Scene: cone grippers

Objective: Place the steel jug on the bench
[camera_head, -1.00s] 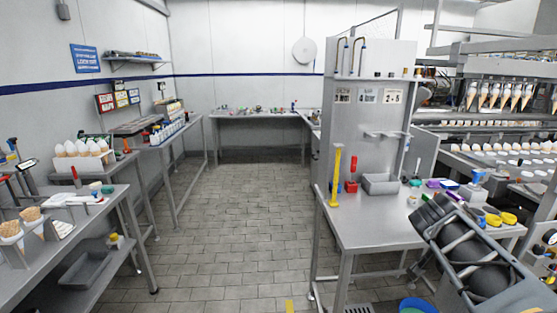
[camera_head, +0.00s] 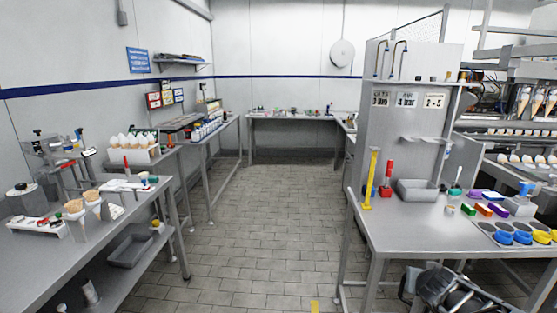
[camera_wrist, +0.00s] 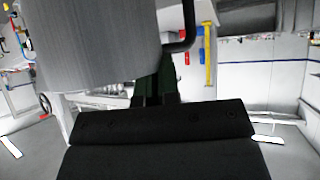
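In the wrist view a large grey steel jug (camera_wrist: 100,45) fills the upper left, with a black curved handle (camera_wrist: 187,25) on its right side. My gripper (camera_wrist: 157,82) reaches up to the jug with its dark fingers close together at the handle. It looks shut on the jug, though the contact is partly hidden. The jug does not show in the head view, where only part of my arm shows at the bottom right. A steel bench (camera_head: 400,236) stands at the right, and another steel bench (camera_head: 30,248) runs along the left.
The right bench holds a yellow upright tool (camera_head: 371,180), a red-handled tool (camera_head: 387,177), a grey tray (camera_head: 417,190) and several colored items. Its front middle is bare. The left bench carries cones (camera_head: 82,204) and tools. The tiled floor (camera_head: 270,215) between them is clear.

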